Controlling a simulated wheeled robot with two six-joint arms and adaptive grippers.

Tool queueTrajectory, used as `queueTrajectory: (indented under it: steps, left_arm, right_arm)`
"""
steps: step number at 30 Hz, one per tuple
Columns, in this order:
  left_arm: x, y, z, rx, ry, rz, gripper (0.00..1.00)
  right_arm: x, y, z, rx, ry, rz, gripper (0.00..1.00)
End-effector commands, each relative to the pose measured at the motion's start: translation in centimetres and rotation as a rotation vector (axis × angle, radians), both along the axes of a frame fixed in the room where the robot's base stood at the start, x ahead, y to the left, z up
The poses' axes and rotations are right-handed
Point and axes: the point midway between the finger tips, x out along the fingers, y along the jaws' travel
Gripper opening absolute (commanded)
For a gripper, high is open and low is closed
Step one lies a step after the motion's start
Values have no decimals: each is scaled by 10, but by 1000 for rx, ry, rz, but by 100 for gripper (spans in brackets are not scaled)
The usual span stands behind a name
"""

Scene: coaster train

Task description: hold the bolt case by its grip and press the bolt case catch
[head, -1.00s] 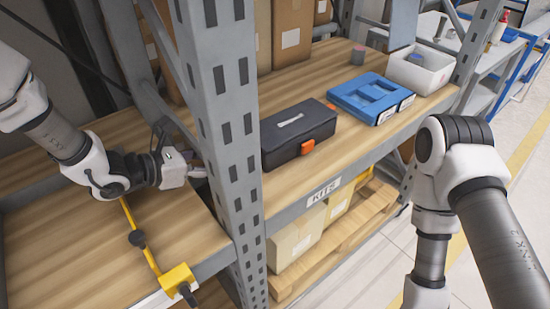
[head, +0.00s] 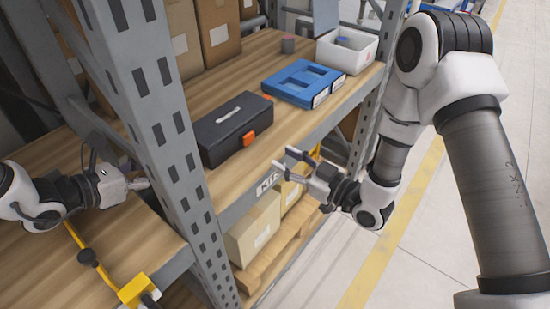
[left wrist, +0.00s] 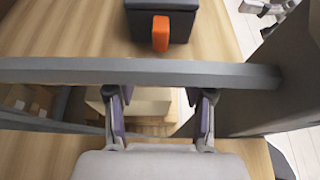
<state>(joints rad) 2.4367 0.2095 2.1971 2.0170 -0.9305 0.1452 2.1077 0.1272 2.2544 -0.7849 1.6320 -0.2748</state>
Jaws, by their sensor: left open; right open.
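The bolt case is a dark box (head: 215,139) on the wooden shelf, with a light strip on its lid (head: 229,115) that may be its grip. Its orange catch (head: 248,138) is on the front face. In the left wrist view the case (left wrist: 183,22) and catch (left wrist: 160,34) show beyond a grey beam. My right gripper (head: 284,160) is open and empty, in front of the shelf edge, right of and below the case. My left gripper (head: 142,183) is left of the upright, apart from the case; its open fingers show in the left wrist view (left wrist: 160,98).
A grey perforated upright (head: 165,130) stands between my left gripper and the case. A blue case (head: 285,92) and a white bin (head: 350,55) are on the shelf to the right. Cardboard boxes (head: 215,30) stand behind. A yellow tool (head: 138,290) lies at the lower left.

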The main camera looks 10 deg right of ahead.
Motion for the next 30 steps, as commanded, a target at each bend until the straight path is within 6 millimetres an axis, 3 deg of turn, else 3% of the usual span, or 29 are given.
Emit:
queueTrajectory:
  steps: [14,23,24,28,30]
  left_arm:
    - [40,-51,-28,3,0,-3,52]
    - [44,-56,-30,0,0,0,52]
    - [44,-56,-30,0,0,0,45]
    - [44,-56,-30,0,0,0,0]
    - [44,-56,-30,0,0,0,0]
  right_arm:
    - [1,0,2,-1,-1,-2,42]
    - [1,0,1,-2,-1,-2,42]
    - [1,0,1,-2,-1,-2,42]
    - [1,0,1,-2,-1,-2,42]
    - [1,0,1,-2,-1,-2,42]
